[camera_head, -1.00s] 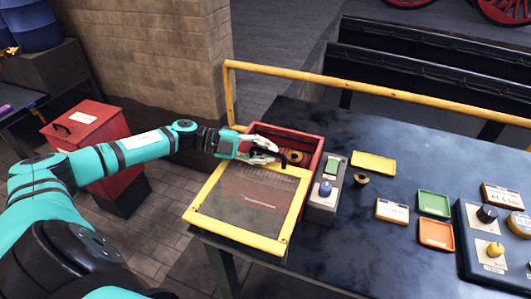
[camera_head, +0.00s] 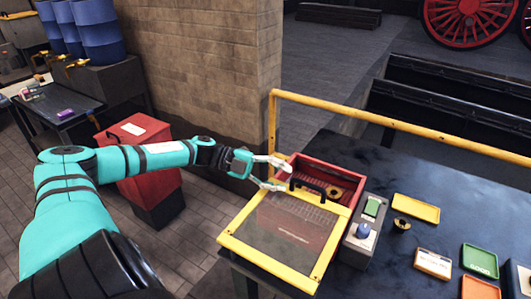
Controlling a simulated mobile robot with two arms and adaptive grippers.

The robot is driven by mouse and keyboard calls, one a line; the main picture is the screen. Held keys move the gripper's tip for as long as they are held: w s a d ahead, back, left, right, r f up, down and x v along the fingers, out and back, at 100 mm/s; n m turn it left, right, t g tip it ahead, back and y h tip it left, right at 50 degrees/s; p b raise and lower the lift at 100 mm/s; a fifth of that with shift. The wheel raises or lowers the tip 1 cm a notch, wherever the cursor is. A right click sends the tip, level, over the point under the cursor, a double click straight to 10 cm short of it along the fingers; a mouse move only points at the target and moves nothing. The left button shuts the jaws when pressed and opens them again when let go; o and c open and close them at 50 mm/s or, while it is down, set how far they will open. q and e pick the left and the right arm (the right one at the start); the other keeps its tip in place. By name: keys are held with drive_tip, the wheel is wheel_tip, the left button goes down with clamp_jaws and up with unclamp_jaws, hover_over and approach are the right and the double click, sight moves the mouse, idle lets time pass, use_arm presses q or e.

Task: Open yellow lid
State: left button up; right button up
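The yellow lid (camera_head: 237,243) is a yellow frame around a see-through panel, on the near side of the red box (camera_head: 352,178). The far part of the box is uncovered, and a round brass-coloured part (camera_head: 333,192) shows inside it. A dark handle (camera_head: 293,184) stands at the lid's far edge. My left gripper (camera_head: 279,174) is open and empty, with its fingers apart just left of the handle; whether a finger touches anything is unclear. My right gripper is not in view.
A control box with a green switch (camera_head: 371,206) and blue knob (camera_head: 363,230) stands right of the lid. A yellow tray (camera_head: 416,208) and other small trays lie further right. A yellow rail (camera_head: 400,136) runs behind the table. A red bin (camera_head: 150,195) stands left.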

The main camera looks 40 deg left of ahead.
use_arm(q)
drive_tip(key=shift+v, duration=2.4)
